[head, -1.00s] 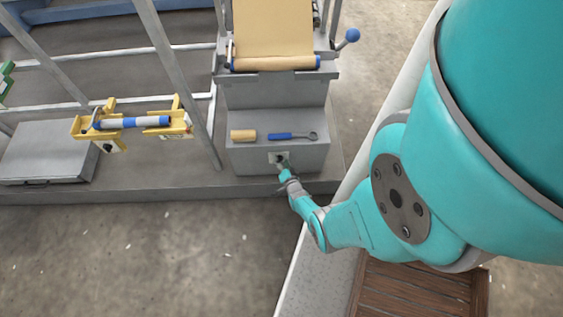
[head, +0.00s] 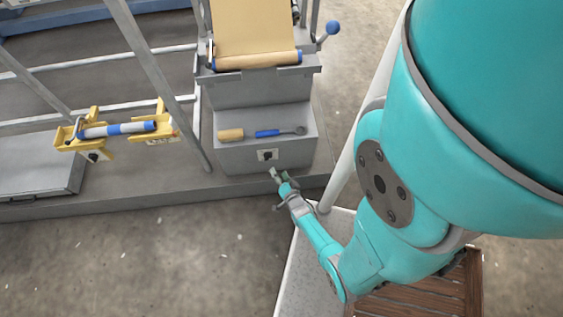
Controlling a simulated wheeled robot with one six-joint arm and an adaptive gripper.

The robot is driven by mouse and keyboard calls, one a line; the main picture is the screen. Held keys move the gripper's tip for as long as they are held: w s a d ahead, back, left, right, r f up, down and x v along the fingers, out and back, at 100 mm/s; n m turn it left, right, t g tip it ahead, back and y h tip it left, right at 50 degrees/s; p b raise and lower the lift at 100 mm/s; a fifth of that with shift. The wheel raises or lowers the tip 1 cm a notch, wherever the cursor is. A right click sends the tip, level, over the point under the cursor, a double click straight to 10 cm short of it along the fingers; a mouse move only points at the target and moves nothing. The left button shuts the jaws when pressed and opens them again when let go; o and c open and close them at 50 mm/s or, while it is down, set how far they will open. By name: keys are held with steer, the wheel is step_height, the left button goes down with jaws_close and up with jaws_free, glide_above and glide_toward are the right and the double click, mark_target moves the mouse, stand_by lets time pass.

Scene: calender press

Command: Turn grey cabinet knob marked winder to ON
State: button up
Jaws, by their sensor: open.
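The grey cabinet (head: 235,155) stands below the roll of brown material, and a small dark knob (head: 267,155) on a pale plate sits on its front face. The knob's marking and its exact setting are too small to read. My gripper (head: 278,174) is just in front of and below the knob, apart from it. Its jaws are open and empty, pointing toward the cabinet front. A second dark knob (head: 95,156) shows on a pale plate under the yellow bracket at the left.
A blue-handled wrench (head: 278,132) and a tan roll (head: 231,135) lie on the cabinet's top. The yellow bracket (head: 70,143) holds a blue and white roller (head: 117,129). A blue ball lever (head: 332,28) sticks out at the upper right. Floor in front is clear.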

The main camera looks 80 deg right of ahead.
steer(key=shift+v, duration=1.05)
steer(key=s+a+r+n+t+y, duration=0.2)
steer(key=a+r+n, duration=0.3)
steer(key=a+r, duration=0.35)
steer(key=s+a+r+n+t+y, duration=0.1)
steer(key=a+r+n+t+y, duration=0.2)
steer(key=a+r, duration=0.55)
steer(key=s+a+r+n+y, duration=0.2)
steer(key=a+r+n, duration=0.1)
steer(key=r, duration=0.6)
steer(key=s+a+r+n+y, duration=0.2)
steer(key=a+r+n, duration=0.2)
steer(key=r, duration=0.5)
steer(key=s+a+r+n+y, duration=0.1)
steer(key=a+r+n, duration=0.3)
steer(key=r, duration=0.5)
steer(key=shift+s+r+n+y, duration=0.15)
steer(key=shift+s+n+y, duration=0.25)
steer(key=shift+y, duration=0.4)
